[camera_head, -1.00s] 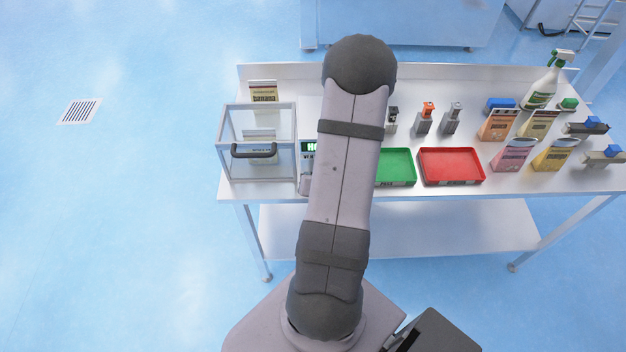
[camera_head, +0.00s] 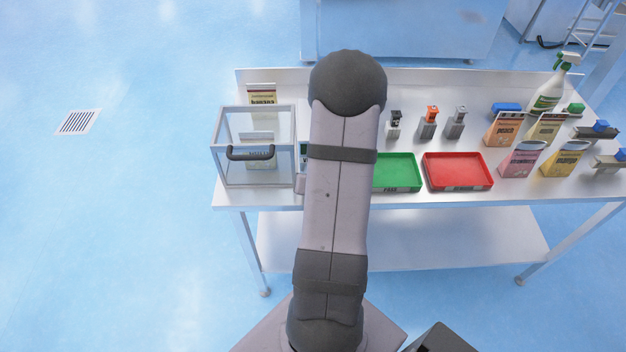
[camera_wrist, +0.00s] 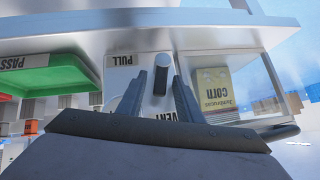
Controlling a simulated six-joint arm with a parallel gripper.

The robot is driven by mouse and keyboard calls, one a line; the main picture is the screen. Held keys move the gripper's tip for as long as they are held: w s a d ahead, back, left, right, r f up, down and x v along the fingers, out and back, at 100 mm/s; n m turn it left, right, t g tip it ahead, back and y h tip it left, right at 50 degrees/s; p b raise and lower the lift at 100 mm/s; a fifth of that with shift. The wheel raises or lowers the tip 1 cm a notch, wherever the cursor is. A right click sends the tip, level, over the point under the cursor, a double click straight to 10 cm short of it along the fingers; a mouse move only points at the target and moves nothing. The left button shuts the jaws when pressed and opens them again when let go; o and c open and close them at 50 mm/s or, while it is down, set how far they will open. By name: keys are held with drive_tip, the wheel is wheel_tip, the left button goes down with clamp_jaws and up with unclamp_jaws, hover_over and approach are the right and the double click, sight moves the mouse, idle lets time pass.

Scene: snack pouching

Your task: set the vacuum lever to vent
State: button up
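The vacuum lever (camera_wrist: 160,73) is a dark cylindrical handle in the wrist view, on a pale panel. It lies by the PULL label (camera_wrist: 122,60), away from the VENT label (camera_wrist: 186,135), which is partly covered by a finger. My gripper (camera_wrist: 159,78) is open, with one finger on each side of the lever. I cannot tell whether either finger touches it. In the head view my arm hides the lever and the gripper.
The clear chamber (camera_head: 220,150) with a dark handle (camera_head: 251,153) stands left of the arm, with a corn pouch (camera_wrist: 212,90) beside the lever in the wrist view. A green tray (camera_head: 398,187) and red tray (camera_head: 457,187) sit to the right, before several stamps and pouches.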

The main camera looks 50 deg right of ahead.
clamp_jaws()
drive_tip(key=shift+f, duration=0.1)
drive_tip(key=shift+w+a+f+g+h+b, duration=0.1)
drive_tip(key=shift+a+g+h+b, duration=0.15)
drive_tip(key=shift+b, duration=0.45)
drive_tip(key=shift+w+a+n+g+h+b, duration=0.2)
drive_tip(key=shift+n+g+h+b, duration=0.4)
drive_tip(key=shift+b, duration=0.3)
drive_tip(key=shift+s, duration=0.1)
unclamp_jaws()
